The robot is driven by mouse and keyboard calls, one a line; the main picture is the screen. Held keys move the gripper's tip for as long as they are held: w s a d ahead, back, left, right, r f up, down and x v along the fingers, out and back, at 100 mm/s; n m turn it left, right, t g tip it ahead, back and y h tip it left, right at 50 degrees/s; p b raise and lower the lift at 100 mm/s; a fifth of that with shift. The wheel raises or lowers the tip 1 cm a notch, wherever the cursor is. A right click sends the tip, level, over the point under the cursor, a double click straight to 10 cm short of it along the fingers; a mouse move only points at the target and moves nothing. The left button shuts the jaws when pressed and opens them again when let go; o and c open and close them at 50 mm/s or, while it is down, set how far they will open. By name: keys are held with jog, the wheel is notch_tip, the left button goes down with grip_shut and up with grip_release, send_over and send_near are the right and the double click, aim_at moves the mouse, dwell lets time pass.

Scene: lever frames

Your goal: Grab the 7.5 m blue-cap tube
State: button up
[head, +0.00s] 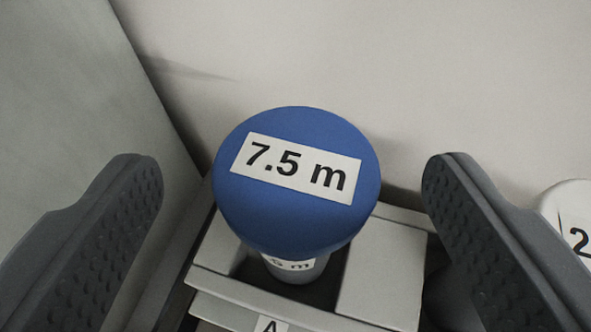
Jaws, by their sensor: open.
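The blue-cap tube (296,212) stands in the middle of the head view, with a white label reading "7.5 m" on top of its cap. Below the cap, a short part of the tube body (294,271) with a second, partly hidden label shows. The tube stands in an opening of a light grey holder (380,275). My gripper (292,170) is open, with one dark ribbed finger on each side of the cap. Neither finger appears to touch the cap. The tube's lower end is hidden.
A grey wall or panel (70,90) rises at the left, close to the left finger. A pale surface (400,70) lies behind the tube. A white round cap (570,218) marked "2" is partly visible at the right edge, beyond the right finger. A small label "A" (270,325) is on the holder's front.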

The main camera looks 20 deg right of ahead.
aim_at(294, 185)
jog(key=shift+f+b+x, duration=0.2)
jog(key=shift+b+x, duration=0.1)
jog(key=shift+x, duration=0.95)
jog(key=shift+f+b+x, duration=0.2)
jog(key=shift+b+x, duration=0.05)
jog(key=shift+x, duration=1)
jog(key=shift+w+d, duration=0.15)
jog(key=shift+w, duration=0.2)
jog(key=c, duration=1.2)
